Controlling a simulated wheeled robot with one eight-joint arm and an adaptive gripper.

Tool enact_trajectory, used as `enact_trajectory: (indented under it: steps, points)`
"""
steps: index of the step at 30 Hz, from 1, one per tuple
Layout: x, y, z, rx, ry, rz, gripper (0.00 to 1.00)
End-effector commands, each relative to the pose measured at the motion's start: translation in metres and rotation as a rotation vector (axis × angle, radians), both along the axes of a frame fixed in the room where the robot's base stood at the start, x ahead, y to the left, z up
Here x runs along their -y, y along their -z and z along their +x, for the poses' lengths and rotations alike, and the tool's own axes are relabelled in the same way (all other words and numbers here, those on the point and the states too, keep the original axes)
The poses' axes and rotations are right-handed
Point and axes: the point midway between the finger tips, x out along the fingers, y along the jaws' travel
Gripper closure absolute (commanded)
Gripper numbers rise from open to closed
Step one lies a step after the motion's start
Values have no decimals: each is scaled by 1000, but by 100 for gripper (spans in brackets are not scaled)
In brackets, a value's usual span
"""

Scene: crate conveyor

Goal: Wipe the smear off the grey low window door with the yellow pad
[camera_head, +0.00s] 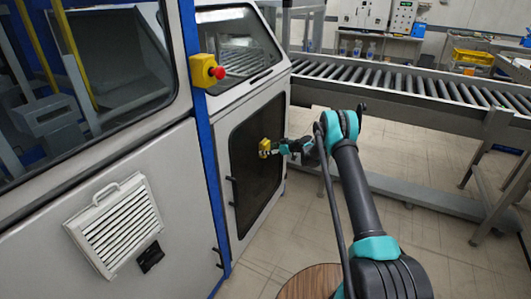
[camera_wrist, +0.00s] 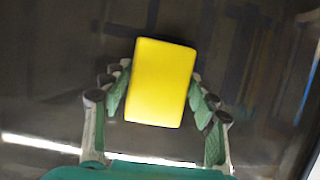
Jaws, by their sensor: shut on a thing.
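The yellow pad (camera_wrist: 160,82) is held between the two fingers of my gripper (camera_wrist: 160,95) in the wrist view. In the head view the pad (camera_head: 265,148) is at the dark window of the grey low door (camera_head: 227,150), near the window's middle, with my gripper (camera_head: 279,147) just to its right. The pad looks close to the dark pane; I cannot tell whether it touches. The pane fills the wrist view behind the pad (camera_wrist: 60,70), with dim reflections. I cannot make out a smear in either view.
A blue post (camera_head: 200,130) with a yellow box and red button (camera_head: 207,71) stands left of the door. Black hinges (camera_head: 232,192) show on the door's left edge. A roller conveyor (camera_head: 410,85) runs behind on the right. A round wooden top (camera_head: 308,283) is at the bottom.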

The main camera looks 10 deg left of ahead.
Motion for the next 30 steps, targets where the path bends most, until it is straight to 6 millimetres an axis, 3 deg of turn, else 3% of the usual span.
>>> enact_trajectory:
  steps: [22,30]
  points:
    - [16,0,42,0,1,1,65]
    - [14,0,45,0,0,0,65]
